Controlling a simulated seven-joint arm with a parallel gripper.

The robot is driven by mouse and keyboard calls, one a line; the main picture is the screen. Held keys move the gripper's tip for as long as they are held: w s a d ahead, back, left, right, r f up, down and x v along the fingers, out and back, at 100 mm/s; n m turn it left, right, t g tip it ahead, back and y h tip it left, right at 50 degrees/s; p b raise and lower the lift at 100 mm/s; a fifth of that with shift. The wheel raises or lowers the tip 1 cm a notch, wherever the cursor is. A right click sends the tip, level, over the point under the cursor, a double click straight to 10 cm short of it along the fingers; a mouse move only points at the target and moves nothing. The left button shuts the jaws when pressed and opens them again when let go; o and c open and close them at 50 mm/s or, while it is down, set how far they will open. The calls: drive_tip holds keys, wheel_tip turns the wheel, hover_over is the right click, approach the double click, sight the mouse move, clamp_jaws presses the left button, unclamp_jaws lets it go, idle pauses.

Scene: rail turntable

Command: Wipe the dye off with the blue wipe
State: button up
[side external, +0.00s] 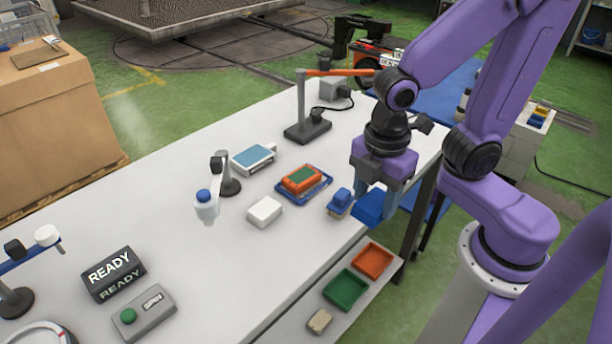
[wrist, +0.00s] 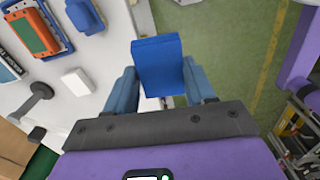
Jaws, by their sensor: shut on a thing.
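My gripper (side external: 378,186) is at the table's right edge, shut on a bright blue block that looks like the blue wipe (side external: 369,207). In the wrist view the wipe (wrist: 158,62) sits between the two blue-grey fingers (wrist: 160,88). It is held tilted near the edge; the side view does not show clearly whether it touches anything. A second blue piece with a tan base (side external: 340,202) stands on the table just left of it. An orange block with a green top (side external: 301,178) lies on a blue tray (side external: 322,187). I cannot make out a dye mark.
A white block (side external: 265,212), a blue-topped white device on a stand (side external: 206,204) and a flat blue-screened box (side external: 254,159) stand left. A post with an orange arm (side external: 301,105) is behind. Orange (side external: 373,261) and green (side external: 345,290) trays lie on a lower shelf.

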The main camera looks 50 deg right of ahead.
sight(374, 201)
idle(0.3)
wheel_tip(374, 201, up, 5)
drive_tip(key=shift+r, duration=0.15)
drive_tip(key=w+a+r, duration=0.2)
drive_tip(key=w+a, duration=0.1)
drive_tip(key=w, duration=0.8)
drive_tip(key=w+a+r, duration=0.2)
drive_tip(key=w+a, duration=0.1)
drive_tip(key=w, duration=0.8)
drive_tip(key=w+d+f, duration=0.2)
drive_tip(key=w+d, duration=0.3)
drive_tip(key=w, duration=0.4)
drive_tip(key=w+d+f, duration=0.2)
drive_tip(key=w+d, duration=0.3)
drive_tip(key=w, duration=0.4)
drive_tip(key=shift+d+f, duration=0.1)
drive_tip(key=shift+f, duration=4.65)
